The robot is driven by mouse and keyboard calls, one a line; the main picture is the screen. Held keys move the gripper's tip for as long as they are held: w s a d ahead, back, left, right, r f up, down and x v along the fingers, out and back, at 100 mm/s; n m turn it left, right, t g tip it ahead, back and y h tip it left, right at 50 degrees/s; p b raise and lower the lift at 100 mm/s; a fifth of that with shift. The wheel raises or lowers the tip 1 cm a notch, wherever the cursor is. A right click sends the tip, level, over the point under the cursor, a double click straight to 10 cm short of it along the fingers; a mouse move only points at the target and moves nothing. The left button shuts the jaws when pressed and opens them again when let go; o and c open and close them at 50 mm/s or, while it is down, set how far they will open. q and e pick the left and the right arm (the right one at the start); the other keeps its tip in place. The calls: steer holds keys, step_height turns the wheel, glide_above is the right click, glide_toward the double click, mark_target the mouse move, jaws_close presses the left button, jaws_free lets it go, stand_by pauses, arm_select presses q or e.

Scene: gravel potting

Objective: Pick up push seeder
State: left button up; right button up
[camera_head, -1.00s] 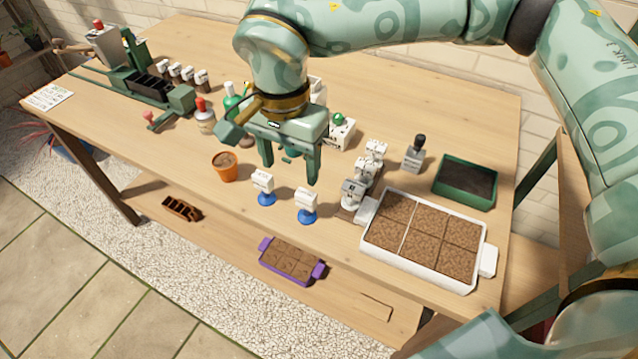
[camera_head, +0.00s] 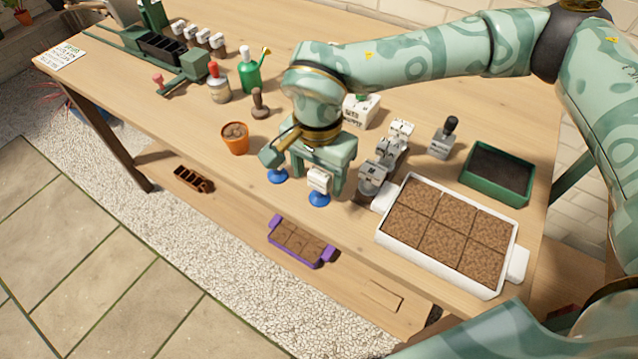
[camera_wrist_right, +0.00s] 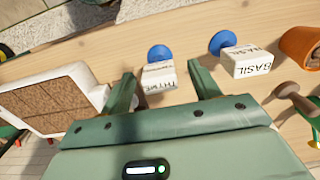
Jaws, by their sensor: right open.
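Two push seeders, each a white labelled block with a blue round end, stand near the table's front edge. One (camera_head: 319,180) reads THYME in the right wrist view (camera_wrist_right: 159,75). The other (camera_head: 277,176), partly hidden by my gripper in the head view, reads BASIL in the right wrist view (camera_wrist_right: 248,61). My right gripper (camera_head: 316,188) is open and points down over the THYME one. In the right wrist view its fingers (camera_wrist_right: 165,82) lie either side of that block; I cannot tell whether they touch it. My left gripper is not in view.
A white tray of soil blocks (camera_head: 380,233) and grey-white stamp pieces (camera_head: 372,180) stand close on the right. An orange pot (camera_head: 235,142) and a brown-handled tool (camera_head: 259,103) stand to the left. A purple-handled tray (camera_head: 277,246) lies on the shelf below.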

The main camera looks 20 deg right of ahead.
mark_target(320, 186)
steer(key=f, duration=0.2)
steer(key=f+b, duration=0.1)
steer(key=f, duration=0.1)
steer(key=shift+w+d+f, duration=0.1)
steer(key=shift+d+f, duration=0.05)
steer(key=shift+d, duration=0.05)
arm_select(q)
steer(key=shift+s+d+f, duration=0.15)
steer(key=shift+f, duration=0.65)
arm_select(e)
steer(key=c, duration=1.1)
